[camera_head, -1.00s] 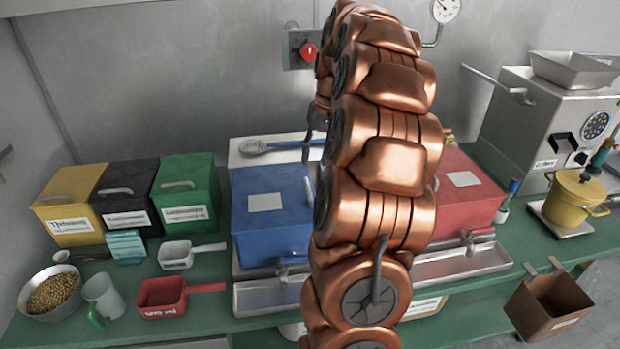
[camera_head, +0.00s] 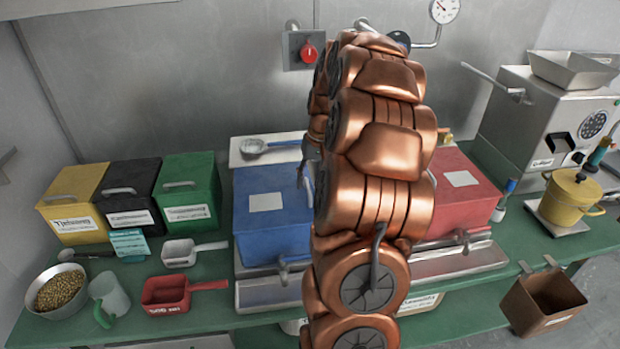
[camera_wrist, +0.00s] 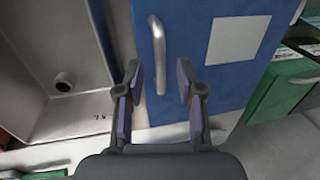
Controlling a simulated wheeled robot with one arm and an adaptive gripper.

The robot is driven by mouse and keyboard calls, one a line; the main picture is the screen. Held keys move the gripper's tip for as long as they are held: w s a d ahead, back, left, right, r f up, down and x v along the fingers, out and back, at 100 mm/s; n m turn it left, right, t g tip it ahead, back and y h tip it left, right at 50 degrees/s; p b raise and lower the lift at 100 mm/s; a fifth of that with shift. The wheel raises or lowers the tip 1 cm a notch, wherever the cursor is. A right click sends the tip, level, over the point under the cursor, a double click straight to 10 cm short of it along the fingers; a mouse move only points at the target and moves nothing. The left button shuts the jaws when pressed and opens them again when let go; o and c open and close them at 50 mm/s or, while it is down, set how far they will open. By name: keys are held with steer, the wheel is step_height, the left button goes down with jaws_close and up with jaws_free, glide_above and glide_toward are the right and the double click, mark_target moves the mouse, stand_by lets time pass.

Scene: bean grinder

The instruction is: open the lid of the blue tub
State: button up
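The blue tub (camera_head: 245,221) stands on the bench left of my arm, its lid closed. A white label lies on its top, and my arm covers its right part. In the wrist view the blue tub (camera_wrist: 235,82) shows its lid handle (camera_wrist: 158,48), a pale metal bar. My gripper (camera_wrist: 159,78) is open, with one finger to each side of the handle's lower end in the picture. The handle is nearer the left finger. No contact shows, and the height gap is unclear. In the head view the gripper is mostly hidden behind my arm.
The green tub (camera_head: 187,202) stands left of the blue one, the red tub (camera_head: 465,205) right, partly behind my arm. A spoon (camera_head: 262,146) rests on a white surface behind the blue tub. A tap (camera_head: 283,268) and metal tray (camera_head: 262,294) are in front.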

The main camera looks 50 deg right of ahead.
jaws_close()
stand_by(0.6)
